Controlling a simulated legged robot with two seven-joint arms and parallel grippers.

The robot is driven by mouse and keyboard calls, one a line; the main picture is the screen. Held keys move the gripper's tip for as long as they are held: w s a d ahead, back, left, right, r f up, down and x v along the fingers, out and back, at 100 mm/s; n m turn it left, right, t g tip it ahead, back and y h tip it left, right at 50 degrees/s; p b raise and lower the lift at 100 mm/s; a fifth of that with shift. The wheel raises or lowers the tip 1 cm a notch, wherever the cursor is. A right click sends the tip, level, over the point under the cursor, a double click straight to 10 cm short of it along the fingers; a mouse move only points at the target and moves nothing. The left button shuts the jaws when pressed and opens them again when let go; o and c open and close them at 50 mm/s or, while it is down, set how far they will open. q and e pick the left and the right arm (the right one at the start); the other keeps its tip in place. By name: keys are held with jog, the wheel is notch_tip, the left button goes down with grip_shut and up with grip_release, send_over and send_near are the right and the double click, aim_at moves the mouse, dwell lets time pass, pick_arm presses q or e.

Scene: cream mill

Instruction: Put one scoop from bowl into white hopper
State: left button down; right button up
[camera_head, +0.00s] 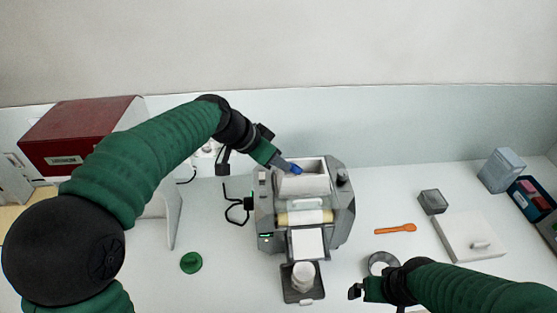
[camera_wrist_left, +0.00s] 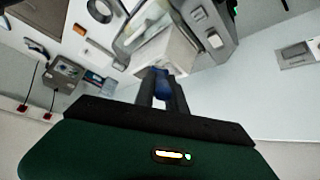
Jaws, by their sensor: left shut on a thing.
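The white hopper (camera_head: 318,184) is a box-shaped opening on top of the grey mill (camera_head: 345,205). It also shows in the left wrist view (camera_wrist_left: 178,55). My left gripper (camera_head: 279,163) is shut on a small blue tool (camera_head: 293,169), apparently the scoop, at the hopper's back-left rim. The blue tool shows between the fingers in the left wrist view (camera_wrist_left: 162,86); its contents cannot be made out. A round, pale-rimmed vessel (camera_head: 380,261), possibly the bowl, stands right of the mill, partly behind my right gripper (camera_head: 356,290). The right gripper's opening is unclear.
An orange spoon (camera_head: 396,228) lies right of the mill. A white cup (camera_head: 303,274) stands on a dark tray (camera_head: 304,295) in front. A green lid (camera_head: 191,262) lies left. A grey box (camera_head: 432,202) and a white slab (camera_head: 468,238) lie right.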

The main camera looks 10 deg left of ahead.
pick_arm(q)
jog(key=shift+r+p, duration=1.95)
jog(key=shift+r, duration=1.1)
jog(key=shift+f, duration=0.1)
